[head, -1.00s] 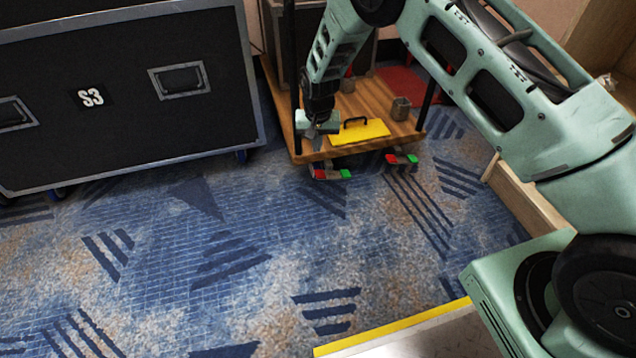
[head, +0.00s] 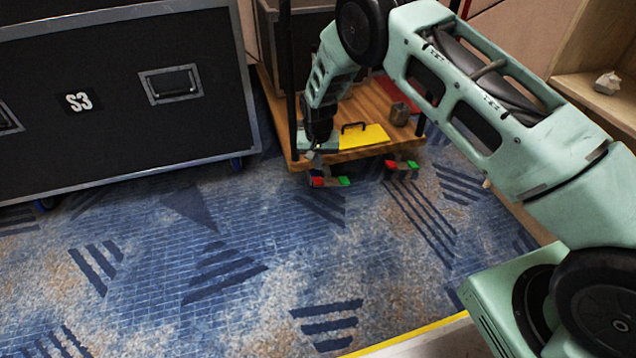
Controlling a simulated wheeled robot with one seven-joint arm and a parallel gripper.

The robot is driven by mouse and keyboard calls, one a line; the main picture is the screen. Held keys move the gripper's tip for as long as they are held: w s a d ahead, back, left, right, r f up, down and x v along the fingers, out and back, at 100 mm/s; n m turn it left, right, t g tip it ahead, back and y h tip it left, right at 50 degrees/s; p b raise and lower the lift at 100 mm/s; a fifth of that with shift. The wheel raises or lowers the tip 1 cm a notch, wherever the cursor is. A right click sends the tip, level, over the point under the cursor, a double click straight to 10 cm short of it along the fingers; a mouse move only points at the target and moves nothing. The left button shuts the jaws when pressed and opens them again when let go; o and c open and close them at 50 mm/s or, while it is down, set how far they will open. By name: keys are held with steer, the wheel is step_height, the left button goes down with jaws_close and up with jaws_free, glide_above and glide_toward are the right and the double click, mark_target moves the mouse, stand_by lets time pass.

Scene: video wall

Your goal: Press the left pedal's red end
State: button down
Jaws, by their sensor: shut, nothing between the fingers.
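The left pedal (head: 330,181) sits low at the front edge of a wooden platform, just above the carpet. Its red end (head: 317,181) is on the left and its green end (head: 344,181) on the right. A second pedal (head: 402,166) with red and green ends is farther right. My gripper (head: 315,160) is shut and empty, pointing down at the platform's front edge, close above the left pedal's red end. I cannot tell whether the fingertips touch it.
The wooden platform (head: 371,151) carries a yellow plate with a black handle (head: 362,137) and a small grey block (head: 400,113). A large black case (head: 120,90) stands at the left. A wooden shelf (head: 600,100) is at the right. Patterned carpet in front is clear.

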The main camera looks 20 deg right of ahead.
mark_target(318, 181)
steer(key=f+b, duration=0.1)
steer(key=f, duration=0.1)
steer(key=f+b, duration=0.3)
steer(key=shift+w+d+f+b, duration=0.1)
steer(key=shift+w+f+b, duration=0.15)
steer(key=shift+f+b, duration=0.15)
steer(key=shift+f+b, duration=0.45)
steer(key=shift+f, duration=0.8)
steer(key=s+p, duration=0.2)
steer(key=s+r+p, duration=0.1)
steer(key=shift+a+p, duration=0.3)
steer(key=shift+a, duration=0.1)
